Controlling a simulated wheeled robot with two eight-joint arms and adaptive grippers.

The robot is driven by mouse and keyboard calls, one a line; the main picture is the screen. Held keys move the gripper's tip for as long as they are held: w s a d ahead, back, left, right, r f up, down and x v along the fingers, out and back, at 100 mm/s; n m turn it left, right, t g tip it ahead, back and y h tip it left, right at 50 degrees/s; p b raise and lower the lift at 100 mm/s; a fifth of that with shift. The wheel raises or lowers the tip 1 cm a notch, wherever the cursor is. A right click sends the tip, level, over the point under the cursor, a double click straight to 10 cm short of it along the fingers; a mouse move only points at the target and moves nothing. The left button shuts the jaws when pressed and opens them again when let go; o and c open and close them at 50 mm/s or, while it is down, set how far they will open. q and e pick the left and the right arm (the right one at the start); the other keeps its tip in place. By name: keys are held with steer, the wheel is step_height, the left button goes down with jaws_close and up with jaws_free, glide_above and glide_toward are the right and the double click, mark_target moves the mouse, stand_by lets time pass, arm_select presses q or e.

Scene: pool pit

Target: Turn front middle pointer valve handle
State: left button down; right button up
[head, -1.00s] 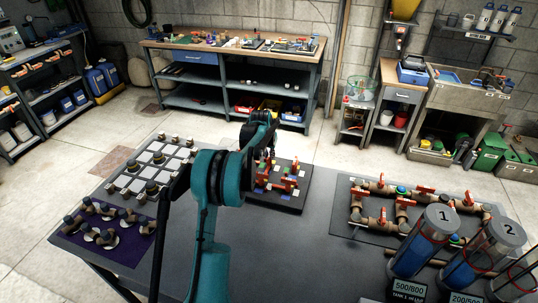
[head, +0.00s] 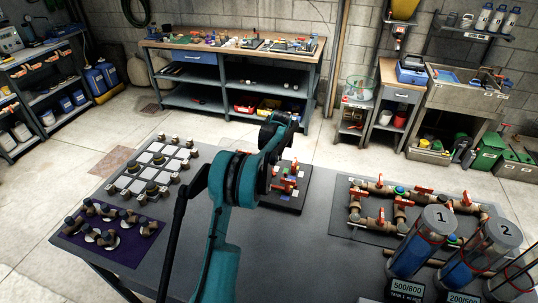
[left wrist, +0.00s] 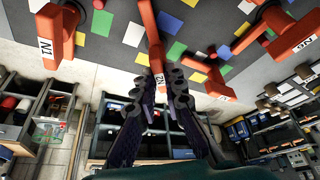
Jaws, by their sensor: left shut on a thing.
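In the left wrist view, a red pointer handle labelled N2 (left wrist: 151,30) runs down from the top between the black fingers of my left gripper (left wrist: 160,77). The gripper is shut on it near the handle's free end. Another red handle, labelled N1 (left wrist: 47,38), is to the left, clear of the fingers. In the head view, the dark valve board (head: 290,204) with red handles (head: 289,185) stands on the grey table, partly hidden by my left arm. The arm also hides my left gripper there. My right gripper is not in view.
More red handles (left wrist: 280,35) are close on the right in the wrist view. A pipe assembly with red valves (head: 380,205) lies right of the board, near numbered cylinders (head: 430,240). A panel of grey squares (head: 155,170) and a purple mat (head: 90,240) are on the left.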

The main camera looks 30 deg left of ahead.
arm_select(q)
steer(key=n+g, duration=0.1)
steer(key=n, duration=0.2)
steer(key=shift+w+n+y+p, duration=0.15)
steer(key=shift+n+y+p, duration=0.15)
steer(key=shift+n+p, duration=0.1)
steer(key=n+g+p, duration=0.1)
steer(key=n, duration=0.2)
steer(key=shift+w+d+n+g, duration=0.1)
steer(key=shift+n+g, duration=0.2)
steer(key=shift+g, duration=0.1)
steer(key=shift+n+g+p, duration=0.9)
steer(key=shift+n+p, duration=0.45)
steer(key=shift+n, duration=1.15)
steer(key=c, duration=1.6)
jaws_free()
